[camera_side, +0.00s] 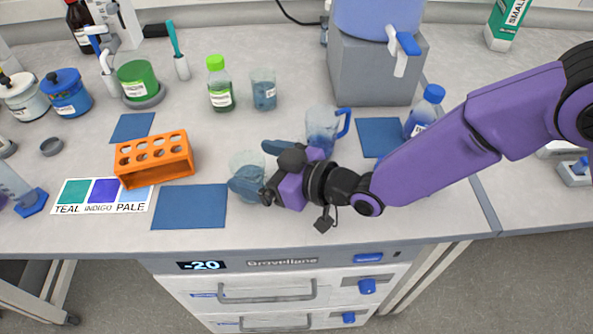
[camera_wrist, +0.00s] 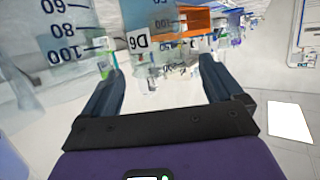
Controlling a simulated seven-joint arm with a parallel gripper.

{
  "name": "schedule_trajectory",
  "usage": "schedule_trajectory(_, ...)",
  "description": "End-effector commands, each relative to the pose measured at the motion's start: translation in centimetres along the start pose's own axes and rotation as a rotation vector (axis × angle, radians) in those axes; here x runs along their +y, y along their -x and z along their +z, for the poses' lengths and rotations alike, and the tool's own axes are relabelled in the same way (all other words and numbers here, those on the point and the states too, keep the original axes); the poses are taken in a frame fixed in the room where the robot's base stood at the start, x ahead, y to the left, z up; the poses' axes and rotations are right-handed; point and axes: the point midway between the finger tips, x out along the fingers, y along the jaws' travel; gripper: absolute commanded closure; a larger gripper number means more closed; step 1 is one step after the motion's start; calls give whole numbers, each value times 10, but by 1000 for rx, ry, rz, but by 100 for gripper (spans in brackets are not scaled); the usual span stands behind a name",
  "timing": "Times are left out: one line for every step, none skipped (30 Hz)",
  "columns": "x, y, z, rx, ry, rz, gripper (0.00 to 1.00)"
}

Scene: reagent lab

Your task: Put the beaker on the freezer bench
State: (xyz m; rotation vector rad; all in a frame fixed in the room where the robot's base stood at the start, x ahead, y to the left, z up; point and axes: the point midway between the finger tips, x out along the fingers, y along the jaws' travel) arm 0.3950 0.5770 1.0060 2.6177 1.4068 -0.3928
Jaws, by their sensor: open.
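In the side view a clear glass beaker (camera_side: 246,161) stands on the freezer bench (camera_side: 105,225), the counter above the drawers with the -20 display. My gripper (camera_side: 258,167) is low over the bench, with its blue fingers apart at the beaker's near and far sides. A finger hides part of the beaker. In the wrist view my gripper (camera_wrist: 160,88) is open, and a clear graduated vessel marked D6 (camera_wrist: 150,15) shows beyond the fingers at the top. I cannot tell whether either finger touches the beaker.
A jug with a blue handle (camera_side: 322,130) stands close behind my gripper. Another beaker (camera_side: 264,92) and a green-capped bottle (camera_side: 220,88) stand farther back. An orange rack (camera_side: 155,158) is left. Blue mats (camera_side: 190,207) lie bare. A blue-capped bottle (camera_side: 424,112) stands beside my arm.

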Motion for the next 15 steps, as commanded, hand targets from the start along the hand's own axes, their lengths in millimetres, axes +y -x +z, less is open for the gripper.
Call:
schedule_trajectory(0,7,0,-1,0,0,7)
schedule_trajectory(1,12,0,-1,0,1,7)
schedule_trajectory(1,18,0,-1,0,1,7)
schedule_trajectory(1,22,0,-1,0,1,7)
schedule_trajectory(1,27,0,-1,0,1,7)
schedule_trajectory(0,33,0,-1,0,0,7)
schedule_trajectory(1,37,0,-1,0,0,7)
schedule_trajectory(0,42,0,-1,0,0,7)
schedule_trajectory(0,48,0,-1,0,0,7)
schedule_trajectory(0,53,0,-1,0,0,7)
schedule_trajectory(0,58,0,-1,0,0,7)
schedule_trajectory(0,64,0,0,0,0,7)
schedule_trajectory(0,69,0,-1,0,0,7)
schedule_trajectory(1,73,0,-1,0,1,7)
schedule_trajectory(1,79,0,0,-1,1,7)
